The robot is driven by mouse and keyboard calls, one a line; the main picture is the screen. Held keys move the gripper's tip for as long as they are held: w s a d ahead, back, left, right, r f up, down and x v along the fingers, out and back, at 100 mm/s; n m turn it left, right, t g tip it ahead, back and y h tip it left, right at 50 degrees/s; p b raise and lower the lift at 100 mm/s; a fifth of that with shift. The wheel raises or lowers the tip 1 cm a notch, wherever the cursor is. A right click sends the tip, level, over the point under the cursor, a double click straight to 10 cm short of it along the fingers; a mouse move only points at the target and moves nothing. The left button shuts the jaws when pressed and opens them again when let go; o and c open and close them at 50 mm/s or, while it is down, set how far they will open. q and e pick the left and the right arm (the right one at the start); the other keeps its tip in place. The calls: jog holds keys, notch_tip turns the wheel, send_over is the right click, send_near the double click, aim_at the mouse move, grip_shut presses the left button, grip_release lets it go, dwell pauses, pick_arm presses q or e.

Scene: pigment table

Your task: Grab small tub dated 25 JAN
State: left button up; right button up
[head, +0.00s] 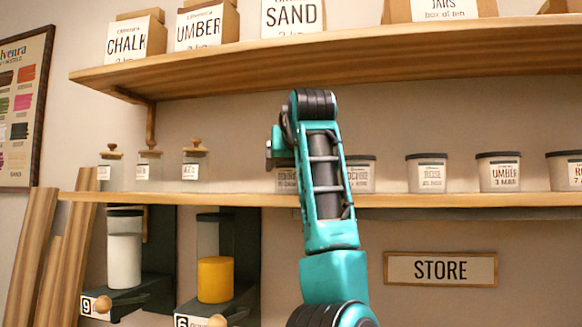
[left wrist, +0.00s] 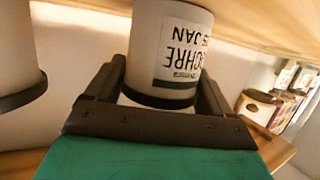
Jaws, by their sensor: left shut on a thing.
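A small pale tub with a dark lid (left wrist: 172,45) fills the middle of the left wrist view, which shows it upside down. Its label reads OCHRE and ends in "5 JAN"; the digit before is hard to read. My left gripper (left wrist: 163,85) is shut on this tub, with a finger on each side. In the head view my teal left arm rises in front of the middle shelf and hides its own fingertips. Beside the arm, a partly hidden tub (head: 287,180) shows at its left and an OCHRE tub (head: 361,174) at its right. My right gripper is out of view.
More tubs (head: 428,174) stand along the middle shelf (head: 230,199) to the right, and cork-topped jars (head: 149,166) to the left. The upper shelf (head: 440,50) overhangs them. Dispensers (head: 214,260) hang below. A neighbouring tub (left wrist: 15,50) is close in the left wrist view.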

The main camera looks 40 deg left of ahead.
pick_arm(q)
notch_tip(320, 180, up, 10)
jog(key=shift+f, duration=0.1)
dwell(0.4)
